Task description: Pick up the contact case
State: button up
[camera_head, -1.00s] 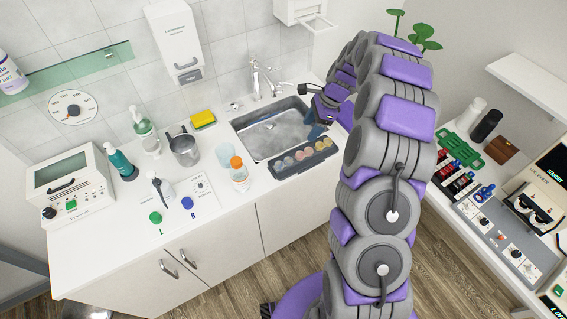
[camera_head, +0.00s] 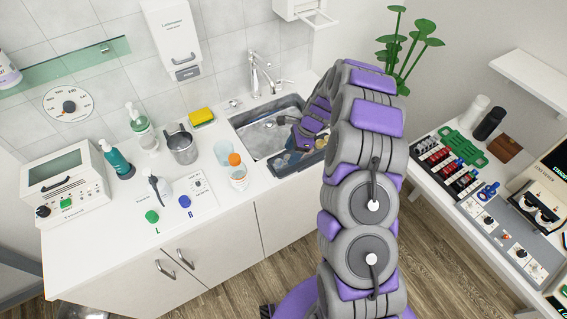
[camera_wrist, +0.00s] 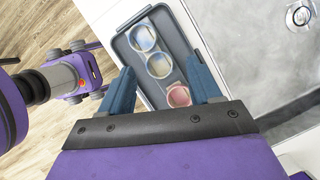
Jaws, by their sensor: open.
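A green round cap (camera_head: 152,217) and a blue round cap (camera_head: 185,201) sit on the white counter in the head view, beside the letters L and R. They may be the contact case; I cannot tell whether they form one piece. My gripper (camera_wrist: 162,64) is open, its two blue fingers apart, over a dark tray (camera_wrist: 122,45) at the sink's front edge. The tray holds several round tinted discs (camera_wrist: 159,65), bluish, yellowish and pink. In the head view my arm hides part of the tray (camera_head: 277,171). The gripper is well right of the caps.
The sink (camera_head: 258,140) has a faucet (camera_head: 262,72) behind it. A crowded side counter (camera_head: 470,190) is at the right.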

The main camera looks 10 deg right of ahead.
jog(key=shift+x, duration=1.15)
jog(key=shift+c, duration=0.4)
jog(key=c, duration=1)
jog(key=shift+r, duration=0.1)
jog(key=shift+r, duration=0.45)
notch_tip(320, 180, up, 3)
jog(key=shift+f+p, duration=0.1)
jog(key=shift+p, duration=0.4)
jog(key=s+d+r+p, duration=0.1)
jog(key=s, duration=1.5)
jog(key=shift+d+p, duration=0.3)
